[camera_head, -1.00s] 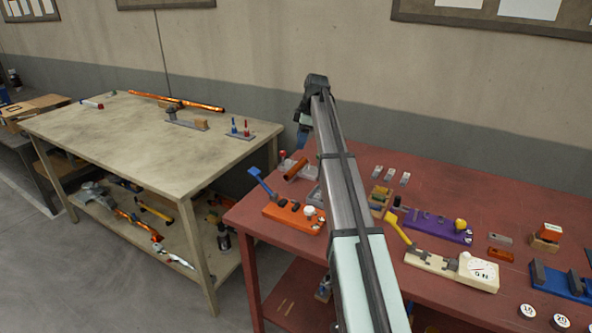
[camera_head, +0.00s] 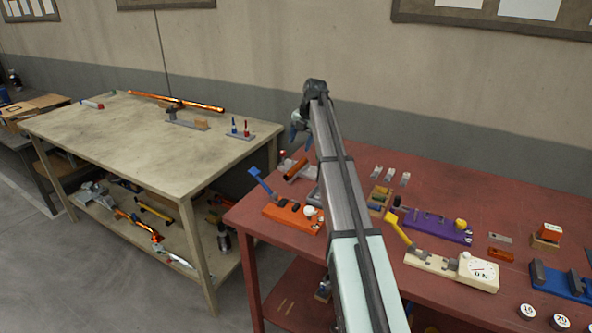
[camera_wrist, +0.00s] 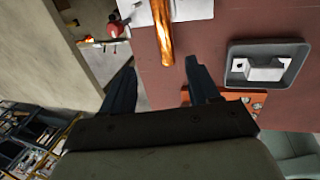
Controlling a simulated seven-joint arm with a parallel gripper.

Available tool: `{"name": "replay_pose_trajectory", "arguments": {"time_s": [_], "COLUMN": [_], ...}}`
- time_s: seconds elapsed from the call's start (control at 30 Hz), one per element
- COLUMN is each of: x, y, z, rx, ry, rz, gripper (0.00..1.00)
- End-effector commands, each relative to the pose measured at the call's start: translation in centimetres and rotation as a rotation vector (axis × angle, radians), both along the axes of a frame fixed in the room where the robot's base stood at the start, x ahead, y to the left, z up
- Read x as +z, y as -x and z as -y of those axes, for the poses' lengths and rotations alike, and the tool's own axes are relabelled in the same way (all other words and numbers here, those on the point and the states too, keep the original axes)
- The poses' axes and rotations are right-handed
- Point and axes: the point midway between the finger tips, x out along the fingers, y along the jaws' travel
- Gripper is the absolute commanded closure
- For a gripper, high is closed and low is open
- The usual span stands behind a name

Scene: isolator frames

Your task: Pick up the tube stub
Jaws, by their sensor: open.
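The tube stub (camera_head: 296,168) is a short copper-orange cylinder near the far left corner of the red table. In the wrist view the tube stub (camera_wrist: 163,32) lies at the top, on or against a pale grey holder (camera_wrist: 190,9). My gripper (camera_head: 299,132) is above the far edge of the red table, near the stub. In the wrist view my gripper (camera_wrist: 160,80) has its two dark fingers spread, with nothing between them. The stub's near end lies just beyond the fingertips, roughly in line with the gap.
A grey tray (camera_wrist: 288,78) with a metal piece sits beside the stub. An orange board with a blue lever (camera_head: 290,213) stands nearer. Purple (camera_head: 437,227) and cream (camera_head: 455,269) fixtures lie to the right. The beige table (camera_head: 130,140) is left, across a gap.

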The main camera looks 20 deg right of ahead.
Motion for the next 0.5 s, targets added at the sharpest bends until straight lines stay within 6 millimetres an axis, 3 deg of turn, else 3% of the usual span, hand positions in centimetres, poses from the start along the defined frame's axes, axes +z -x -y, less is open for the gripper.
{"name": "replay_pose_trajectory", "arguments": {"time_s": [0.3, 0.5], "x": [-5.2, -6.9], "y": [-0.9, -1.2], "z": [-0.9, -1.2], "rx": [-0.002, -0.002], "ry": [0.0, 0.0], "rz": [-0.002, 0.0], "gripper": [0.39, 0.39]}}
